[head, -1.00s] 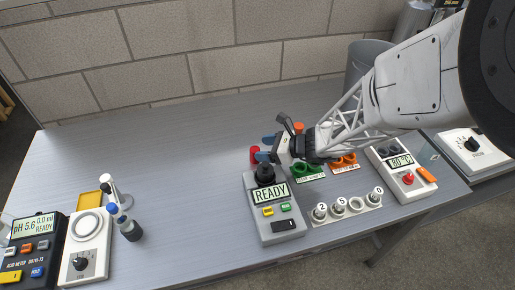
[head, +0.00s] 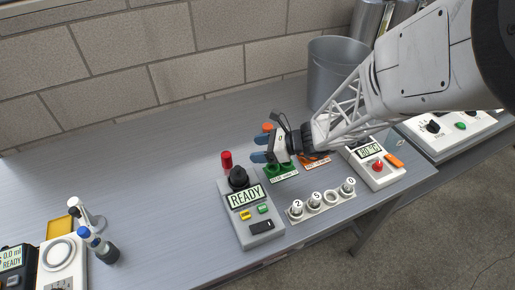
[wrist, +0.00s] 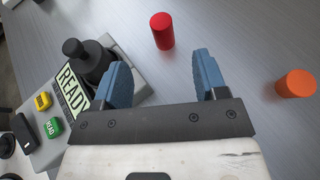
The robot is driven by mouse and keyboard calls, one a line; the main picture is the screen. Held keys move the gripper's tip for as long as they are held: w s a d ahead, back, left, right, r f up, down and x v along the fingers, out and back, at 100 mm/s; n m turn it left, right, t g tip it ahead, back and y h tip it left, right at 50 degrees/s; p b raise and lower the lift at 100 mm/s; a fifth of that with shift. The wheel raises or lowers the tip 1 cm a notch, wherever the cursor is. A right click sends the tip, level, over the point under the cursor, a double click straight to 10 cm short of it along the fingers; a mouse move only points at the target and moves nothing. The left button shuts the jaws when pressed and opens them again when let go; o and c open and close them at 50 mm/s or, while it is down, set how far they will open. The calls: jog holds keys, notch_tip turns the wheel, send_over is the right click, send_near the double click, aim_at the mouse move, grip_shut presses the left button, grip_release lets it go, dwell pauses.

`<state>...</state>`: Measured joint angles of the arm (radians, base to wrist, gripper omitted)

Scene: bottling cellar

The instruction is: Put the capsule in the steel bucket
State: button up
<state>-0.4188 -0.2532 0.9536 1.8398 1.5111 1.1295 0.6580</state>
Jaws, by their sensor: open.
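Two small upright cylinders stand on the bench, a red one (head: 226,160) and an orange one (head: 267,127); I cannot tell which is the capsule. In the wrist view the red cylinder (wrist: 162,31) is ahead of my fingers, and the orange cylinder (wrist: 295,84) is to their right. My gripper (head: 264,148) has blue fingers, open and empty; in the wrist view the gap between the fingertips (wrist: 160,70) shows only bare bench. The grey steel bucket (head: 334,72) stands at the back right, partly behind my arm.
A grey READY device (head: 249,218) with a black knob stands near my gripper. A green holder (head: 281,174), an orange holder (head: 318,158) and a numbered weight rack (head: 320,205) are close by. A temperature unit (head: 378,177) is to the right. The bench's left middle is clear.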

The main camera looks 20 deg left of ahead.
jog(key=shift+d+r, duration=0.1)
dwell(0.7)
jog(key=s+d+r+n+t+h, duration=0.1)
jog(key=s+d+r+n+h, duration=0.25)
jog(key=d+r, duration=0.35)
jog(key=s+d+r+n+h, duration=0.2)
jog(key=d+r+n, duration=0.3)
jog(key=d, duration=0.4)
jog(key=s+d+r+n+t+h, duration=0.1)
jog(key=s+d+r+n+h, duration=0.1)
jog(key=d, duration=0.5)
jog(key=s+d+r+n+t+h, duration=0.2)
jog(key=s+d+r+h, duration=0.1)
jog(key=s+d, duration=0.3)
jog(key=s+d+r+n+t+h, duration=0.1)
jog(key=s+d+r+n+h, duration=0.2)
jog(key=d, duration=0.7)
jog(key=shift+s+r, duration=0.7)
jog(key=shift+s, duration=0.4)
jog(key=shift+o, duration=0.4)
jog(key=shift+w, duration=0.15)
